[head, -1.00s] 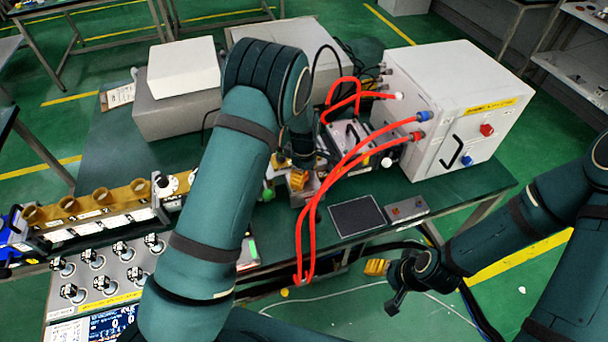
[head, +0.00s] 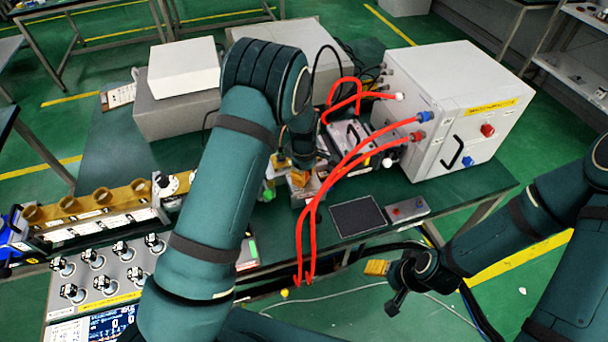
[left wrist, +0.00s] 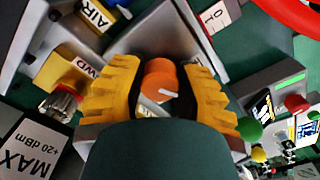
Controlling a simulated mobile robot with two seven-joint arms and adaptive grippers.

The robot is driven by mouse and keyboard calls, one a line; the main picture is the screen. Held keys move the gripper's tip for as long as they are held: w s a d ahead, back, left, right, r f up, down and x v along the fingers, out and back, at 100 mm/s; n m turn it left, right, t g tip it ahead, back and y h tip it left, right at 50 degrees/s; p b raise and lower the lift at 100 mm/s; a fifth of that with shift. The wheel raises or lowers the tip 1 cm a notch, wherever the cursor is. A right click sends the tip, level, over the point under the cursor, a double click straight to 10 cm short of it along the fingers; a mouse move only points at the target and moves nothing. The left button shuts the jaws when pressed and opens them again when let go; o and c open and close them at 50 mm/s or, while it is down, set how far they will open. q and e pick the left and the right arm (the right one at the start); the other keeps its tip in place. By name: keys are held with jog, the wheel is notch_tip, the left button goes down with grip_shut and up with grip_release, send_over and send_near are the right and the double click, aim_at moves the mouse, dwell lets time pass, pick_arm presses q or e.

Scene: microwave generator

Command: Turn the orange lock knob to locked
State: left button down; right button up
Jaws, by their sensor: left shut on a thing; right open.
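The orange lock knob (left wrist: 159,82) sits between the yellow fingers of my left gripper (left wrist: 160,90) in the left wrist view. The gripper is shut on it. A white pointer line on the knob's face points to the right and slightly down in that view. In the head view my left gripper (head: 299,178) is at the small metal unit on the bench, and the knob cannot be made out there. The knob's position labels are partly hidden by the fingers. My right gripper (head: 376,267) is open and empty, in front of the bench's front edge.
Red hoses (head: 314,215) loop close to the right of my left gripper and run to the white cabinet (head: 455,105). A black pad (head: 357,215) lies on the bench front.

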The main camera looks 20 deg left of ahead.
pick_arm(q)
jog(key=shift+d+m, duration=0.1)
jog(key=shift+m, duration=0.2)
jog(key=m+b, duration=0.1)
jog(key=m, duration=0.4)
jog(key=shift+s+f+b, duration=0.15)
jog(key=shift+b, duration=0.25)
jog(key=m+b, duration=0.1)
jog(key=m, duration=0.4)
jog(key=shift+s+m, duration=0.1)
jog(key=shift+m, duration=0.3)
jog(key=c, duration=0.6)
grip_release()
jog(key=shift+c, duration=0.2)
jog(key=shift+o, duration=0.2)
